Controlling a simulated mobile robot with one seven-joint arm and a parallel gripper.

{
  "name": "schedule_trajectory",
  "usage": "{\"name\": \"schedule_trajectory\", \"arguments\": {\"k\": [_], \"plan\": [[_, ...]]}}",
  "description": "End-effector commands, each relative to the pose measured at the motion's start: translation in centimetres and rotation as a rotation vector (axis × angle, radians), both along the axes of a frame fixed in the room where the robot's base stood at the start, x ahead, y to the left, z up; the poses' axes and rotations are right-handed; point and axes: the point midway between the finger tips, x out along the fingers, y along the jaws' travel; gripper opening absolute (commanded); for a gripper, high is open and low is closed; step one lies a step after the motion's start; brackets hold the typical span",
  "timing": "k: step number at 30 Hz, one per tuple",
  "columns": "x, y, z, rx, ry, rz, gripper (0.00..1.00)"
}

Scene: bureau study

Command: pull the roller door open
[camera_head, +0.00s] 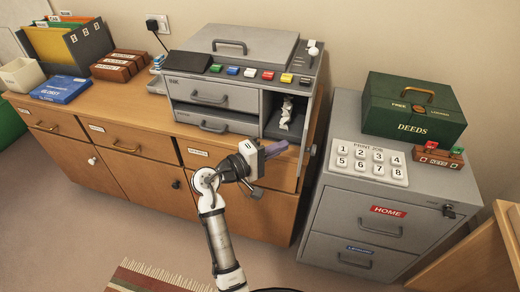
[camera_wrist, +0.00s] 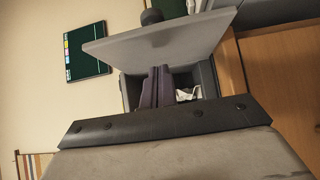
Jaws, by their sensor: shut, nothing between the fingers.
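The grey machine (camera_head: 240,66) sits on the wooden bureau. Its right-hand compartment (camera_head: 276,127) is open at the front, with a crumpled white thing (camera_head: 286,113) inside. A grey door panel (camera_head: 311,122) stands swung out at the right of the opening. In the wrist view the panel (camera_wrist: 160,42) sticks out beside the open compartment, and the white thing (camera_wrist: 188,94) shows inside.
A grey filing cabinet (camera_head: 335,205) stands close on the right, carrying a number keypad (camera_head: 370,162), a green deeds box (camera_head: 412,107) and a stamp rack (camera_head: 436,156). A blue box (camera_head: 61,89) and brown blocks (camera_head: 120,65) lie on the bureau's left. Open floor lies in front.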

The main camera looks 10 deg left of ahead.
Motion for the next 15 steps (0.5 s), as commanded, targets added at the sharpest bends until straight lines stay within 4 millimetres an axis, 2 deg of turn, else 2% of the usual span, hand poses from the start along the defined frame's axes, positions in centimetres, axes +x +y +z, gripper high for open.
{"name": "schedule_trajectory", "arguments": {"k": [1,6,15], "plan": [[-0.1,-0.8,0.2,-0.001,0.002,-0.001,0.0],[-0.2,-2.3,0.1,0.0,0.0,0.0,0.0],[-0.2,-2.7,0.0,0.001,-0.001,0.002,0.0]]}}
